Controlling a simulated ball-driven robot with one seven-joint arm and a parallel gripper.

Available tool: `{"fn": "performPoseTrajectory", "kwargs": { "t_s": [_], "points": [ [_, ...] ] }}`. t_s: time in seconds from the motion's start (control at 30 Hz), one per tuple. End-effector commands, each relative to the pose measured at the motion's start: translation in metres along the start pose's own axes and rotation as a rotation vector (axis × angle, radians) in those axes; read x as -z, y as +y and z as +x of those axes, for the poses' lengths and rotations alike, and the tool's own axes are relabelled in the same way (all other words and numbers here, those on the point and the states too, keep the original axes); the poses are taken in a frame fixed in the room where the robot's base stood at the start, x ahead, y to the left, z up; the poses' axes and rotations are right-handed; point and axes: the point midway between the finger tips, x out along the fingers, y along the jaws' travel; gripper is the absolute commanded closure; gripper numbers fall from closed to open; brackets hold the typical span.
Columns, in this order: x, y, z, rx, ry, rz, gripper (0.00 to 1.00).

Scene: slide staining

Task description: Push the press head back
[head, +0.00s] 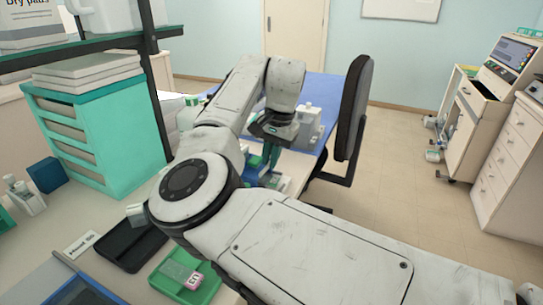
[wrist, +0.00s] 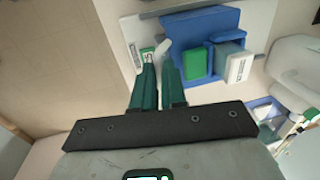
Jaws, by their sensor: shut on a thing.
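In the wrist view, my gripper (wrist: 160,68) has two dark green fingers close together. A pale rounded lever (wrist: 165,50) runs down between the fingertips, and the fingers are shut on it. Just beyond and to the right stands a blue press (wrist: 180,28), with a green block (wrist: 196,64) and a white-topped blue block (wrist: 238,66) on its near side. I cannot tell for certain which part is the press head. In the head view, the press (head: 251,168) is mostly hidden behind my arm, below my gripper (head: 268,172).
A small labelled card (wrist: 146,56) lies left of the lever. A dark chair (head: 352,105) stands right of the table. A green drawer unit (head: 120,125), black tray (head: 125,248) and green tray (head: 205,288) are at left.

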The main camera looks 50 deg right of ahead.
Motion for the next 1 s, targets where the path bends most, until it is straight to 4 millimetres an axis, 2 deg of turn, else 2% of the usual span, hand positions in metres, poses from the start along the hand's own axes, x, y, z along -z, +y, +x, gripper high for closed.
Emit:
{"fn": "performPoseTrajectory", "kwargs": {
  "t_s": [0.3,0.43,0.6,0.9,0.93,1.0],
  "points": [
    [0.003,-0.061,0.004,0.000,0.007,-0.010,1.00],
    [0.004,-0.079,0.008,0.003,0.008,-0.007,1.00],
    [0.003,-0.088,0.013,0.004,0.006,-0.003,1.00],
    [0.002,-0.091,0.014,0.010,0.007,-0.004,1.00],
    [0.002,-0.091,0.014,0.011,0.007,-0.004,0.85],
    [0.002,-0.091,0.014,0.011,0.006,-0.005,0.79]
  ]
}}
